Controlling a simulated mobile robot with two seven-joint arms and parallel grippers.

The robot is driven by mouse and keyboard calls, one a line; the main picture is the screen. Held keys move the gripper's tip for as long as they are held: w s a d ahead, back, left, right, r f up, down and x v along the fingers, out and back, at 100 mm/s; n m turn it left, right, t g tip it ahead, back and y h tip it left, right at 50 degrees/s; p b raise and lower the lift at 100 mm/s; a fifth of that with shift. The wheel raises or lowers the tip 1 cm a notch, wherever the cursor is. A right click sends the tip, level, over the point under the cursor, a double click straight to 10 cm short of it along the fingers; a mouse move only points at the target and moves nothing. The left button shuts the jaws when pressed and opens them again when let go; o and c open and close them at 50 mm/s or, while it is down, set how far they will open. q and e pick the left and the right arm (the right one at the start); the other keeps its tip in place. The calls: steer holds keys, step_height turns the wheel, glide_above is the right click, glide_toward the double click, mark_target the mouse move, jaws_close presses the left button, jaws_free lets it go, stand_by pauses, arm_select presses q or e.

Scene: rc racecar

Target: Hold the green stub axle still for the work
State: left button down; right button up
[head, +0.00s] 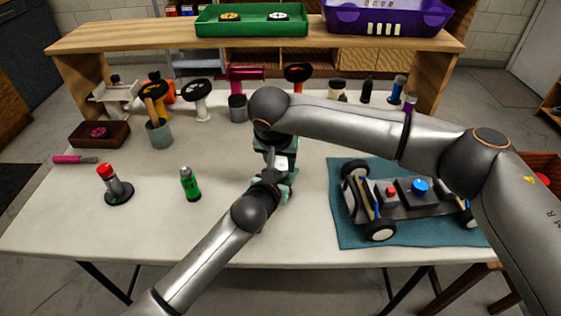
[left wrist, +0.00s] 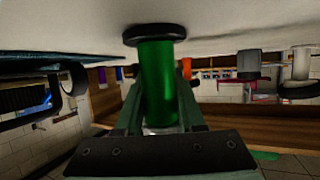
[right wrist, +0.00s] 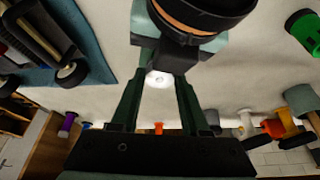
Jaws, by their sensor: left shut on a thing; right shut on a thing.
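The green stub axle (left wrist: 160,85) is a green cylinder with a black disc at one end; in the left wrist view the disc is against or close to the pale tabletop. My left gripper (left wrist: 160,100) is shut around the green body. In the head view my left gripper (head: 286,186) is mostly hidden by the arms, and the axle is hidden too. My right gripper (head: 279,160) comes down from above and is shut on a pale, shiny part (right wrist: 158,79); I cannot tell whether that part belongs to the axle. The two grippers are very close together.
A racecar chassis (head: 405,203) lies on a teal mat (head: 345,235) to the right. A green bottle-like item (head: 190,184) and a red-topped stand (head: 116,187) are at left. Several tools and cups line the back below a wooden shelf (head: 120,38). The front left tabletop is clear.

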jaws_close()
steer(key=shift+m, duration=0.3)
steer(key=shift+w+a+m+g+h, duration=0.15)
steer(key=shift+m+h, duration=0.2)
steer(key=shift+m, duration=0.55)
steer(key=shift+a+m+g+h, duration=0.15)
steer(key=shift+m+h, duration=0.25)
steer(key=shift+m, duration=0.5)
steer(key=shift+w+m+g+h, duration=0.1)
steer(key=shift+m+g+h, duration=0.2)
steer(key=shift+m, duration=0.6)
steer(key=o, duration=1.1)
jaws_free()
steer(key=shift+s, duration=0.1)
steer(key=shift+r, duration=0.1)
steer(key=v, duration=1.2)
steer(key=shift+a, duration=0.1)
